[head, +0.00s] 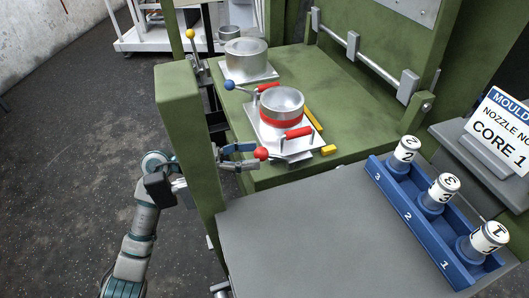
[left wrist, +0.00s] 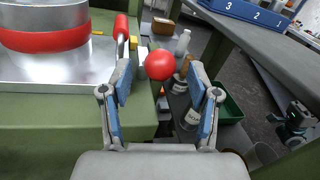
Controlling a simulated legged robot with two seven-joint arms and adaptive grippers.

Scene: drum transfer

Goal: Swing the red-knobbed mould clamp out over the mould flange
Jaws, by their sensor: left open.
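The red knob (head: 262,154) of the mould clamp is at the front left corner of the silver mould flange (head: 312,140). The mould (head: 282,104) is a silver cylinder with a red band, standing on the flange. My left gripper (head: 250,156) is open beside the knob, reaching in from the left. In the left wrist view the red knob (left wrist: 159,64) appears between the tips of my open left gripper (left wrist: 159,84); whether they touch it I cannot tell. The clamp arm behind the knob is partly hidden. My right gripper is not in view.
A blue-knobbed clamp (head: 229,86) is at the mould's far left. A green post (head: 185,145) rises close to my left arm. A grey table (head: 300,235) in front holds a blue rack (head: 408,212) with numbered cylinders. Another silver pot (head: 246,60) stands behind.

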